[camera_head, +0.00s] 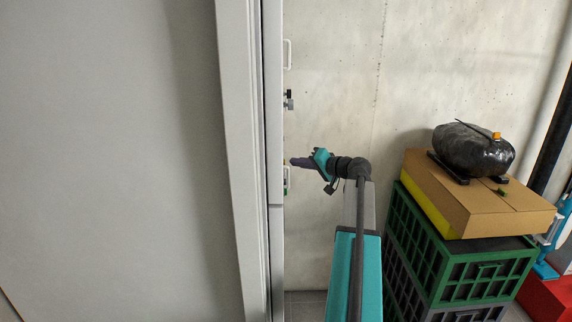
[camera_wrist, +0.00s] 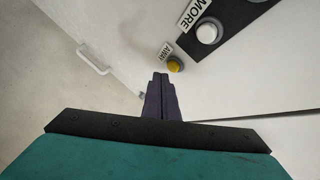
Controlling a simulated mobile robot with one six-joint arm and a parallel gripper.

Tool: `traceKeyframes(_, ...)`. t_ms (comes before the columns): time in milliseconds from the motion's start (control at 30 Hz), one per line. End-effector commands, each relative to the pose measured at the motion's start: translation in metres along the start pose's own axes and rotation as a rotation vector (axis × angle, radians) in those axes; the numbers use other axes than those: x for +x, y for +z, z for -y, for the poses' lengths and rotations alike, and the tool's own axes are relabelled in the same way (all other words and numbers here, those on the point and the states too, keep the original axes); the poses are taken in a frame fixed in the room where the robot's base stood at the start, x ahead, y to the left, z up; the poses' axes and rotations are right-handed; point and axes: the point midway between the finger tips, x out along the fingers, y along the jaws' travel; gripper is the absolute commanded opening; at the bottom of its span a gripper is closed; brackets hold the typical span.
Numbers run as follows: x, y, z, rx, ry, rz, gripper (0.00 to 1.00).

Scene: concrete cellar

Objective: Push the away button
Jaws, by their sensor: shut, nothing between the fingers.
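In the wrist view a small yellow button (camera_wrist: 175,66) in a dark collar sits on a pale panel (camera_wrist: 235,90). A small tilted white label (camera_wrist: 166,50) beside it appears to read AWAY. My gripper (camera_wrist: 160,78) is shut and empty, its fingertips just below and left of the yellow button in the picture. I cannot tell whether they touch it. In the head view my gripper (camera_head: 293,162) points left at the cabinet's narrow side face, close to it; the button there is too small to make out clearly.
A larger white button (camera_wrist: 208,32) with a MORE label (camera_wrist: 194,14) sits on a black strip beyond. A white handle (camera_wrist: 93,62) sticks out at left. Right of my arm stand green crates (camera_head: 445,265), a cardboard box (camera_head: 480,200) and a black bag (camera_head: 470,150).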

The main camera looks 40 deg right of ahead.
Motion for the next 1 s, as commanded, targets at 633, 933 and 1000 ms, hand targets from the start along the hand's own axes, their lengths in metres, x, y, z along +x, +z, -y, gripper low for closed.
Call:
traceKeyframes(633, -0.008, -0.006, -0.007, 0.000, 0.001, -0.001, 0.00)
traceKeyframes(933, -0.021, -0.016, -0.017, 0.001, 0.001, -0.001, 0.00)
traceKeyframes(1000, -0.025, -0.018, -0.020, 0.001, 0.001, -0.001, 0.00)
